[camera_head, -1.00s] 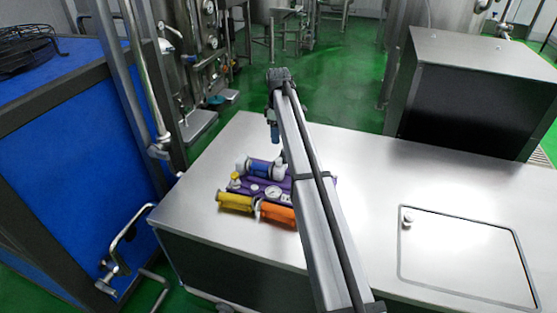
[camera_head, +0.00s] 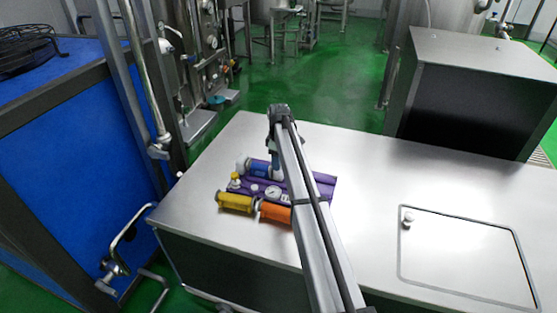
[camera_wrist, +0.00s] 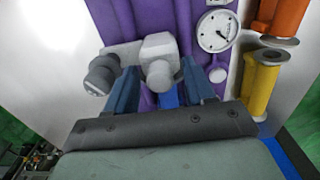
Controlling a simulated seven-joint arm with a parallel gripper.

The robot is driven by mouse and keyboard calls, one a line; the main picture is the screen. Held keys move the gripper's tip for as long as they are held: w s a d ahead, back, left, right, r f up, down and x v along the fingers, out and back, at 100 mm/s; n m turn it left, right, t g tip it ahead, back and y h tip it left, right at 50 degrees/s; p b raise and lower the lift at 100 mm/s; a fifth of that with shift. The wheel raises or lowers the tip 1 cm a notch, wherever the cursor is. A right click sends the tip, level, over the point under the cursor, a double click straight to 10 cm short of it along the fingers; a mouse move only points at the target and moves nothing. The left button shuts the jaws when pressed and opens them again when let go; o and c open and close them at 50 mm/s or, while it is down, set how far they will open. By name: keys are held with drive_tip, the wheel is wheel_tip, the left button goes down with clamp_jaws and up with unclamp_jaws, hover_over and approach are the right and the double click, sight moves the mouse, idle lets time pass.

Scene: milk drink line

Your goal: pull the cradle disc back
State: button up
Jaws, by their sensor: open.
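A purple panel (camera_head: 318,188) lies on the metal bench and also shows under my gripper in the wrist view (camera_wrist: 117,15). In the wrist view a grey-white fitting (camera_wrist: 156,48) with a darker round grey end (camera_wrist: 103,74) sits at and between the fingertips of my gripper (camera_wrist: 163,85). The blue fingers are apart, one on each side; I cannot tell whether they touch it. I cannot tell for sure which part is the cradle disc.
A round gauge (camera_wrist: 216,31), a yellow roller (camera_wrist: 262,85) and an orange roller (camera_wrist: 284,20) are beside the fitting. A yellow-capped part (camera_head: 235,180) stands at the panel's left. The bench top (camera_head: 370,175) is clear to the right, up to a hatch (camera_head: 465,255).

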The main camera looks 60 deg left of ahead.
drive_tip(key=shift+c, duration=0.3)
clamp_jaws()
idle(0.4)
